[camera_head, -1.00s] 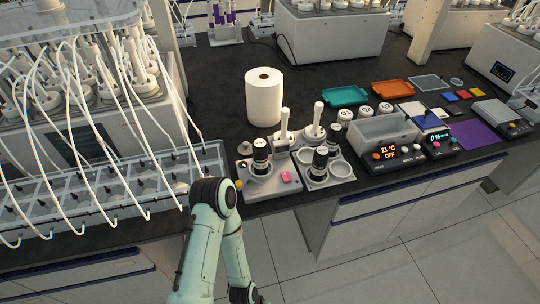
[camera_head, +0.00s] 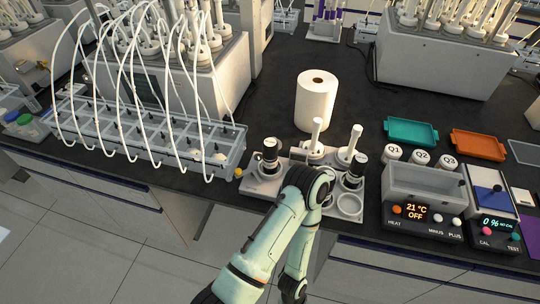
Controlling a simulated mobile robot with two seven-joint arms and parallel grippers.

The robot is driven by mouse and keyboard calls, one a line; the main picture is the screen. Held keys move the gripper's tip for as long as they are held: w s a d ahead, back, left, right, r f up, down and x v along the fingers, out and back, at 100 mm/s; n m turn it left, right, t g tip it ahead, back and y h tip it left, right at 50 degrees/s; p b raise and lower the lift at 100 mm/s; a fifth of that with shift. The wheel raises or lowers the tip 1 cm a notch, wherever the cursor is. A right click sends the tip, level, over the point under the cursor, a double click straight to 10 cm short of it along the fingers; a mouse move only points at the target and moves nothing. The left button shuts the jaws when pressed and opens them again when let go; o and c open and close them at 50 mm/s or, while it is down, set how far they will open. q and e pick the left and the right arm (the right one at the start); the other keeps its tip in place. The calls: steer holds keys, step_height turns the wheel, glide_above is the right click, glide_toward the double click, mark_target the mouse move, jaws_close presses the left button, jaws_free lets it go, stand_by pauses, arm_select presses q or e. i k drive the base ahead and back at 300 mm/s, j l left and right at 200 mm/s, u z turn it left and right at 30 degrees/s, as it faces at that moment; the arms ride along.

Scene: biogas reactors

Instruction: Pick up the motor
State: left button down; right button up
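Two dark cylindrical pieces that look like motors stand on the grey holder plate (camera_head: 262,187) on the bench. One dark cylinder (camera_head: 269,152) is upright at the plate's left. The other dark cylinder (camera_head: 354,172) stands to the right, partly behind my arm. Two white-stemmed pieces stand behind them: one white stem (camera_head: 316,134) in the middle and another white stem (camera_head: 353,141) to its right. My pale green arm bends up in front of the plate and hides its middle.
A white paper roll (camera_head: 316,100) stands behind the plate. A long clear tray with tubes (camera_head: 150,150) lies left. A grey water bath (camera_head: 427,183) with a 21 °C display, white capped jars (camera_head: 420,158), a teal tray (camera_head: 411,131) and an orange tray (camera_head: 478,144) are right.

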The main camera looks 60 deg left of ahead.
mark_target(270, 165)
steer(key=l+u, duration=0.1)
steer(key=u, duration=0.35)
steer(key=i+l+u, duration=0.1)
steer(key=u, duration=0.4)
steer(key=l+u, duration=0.15)
steer(key=u, duration=0.3)
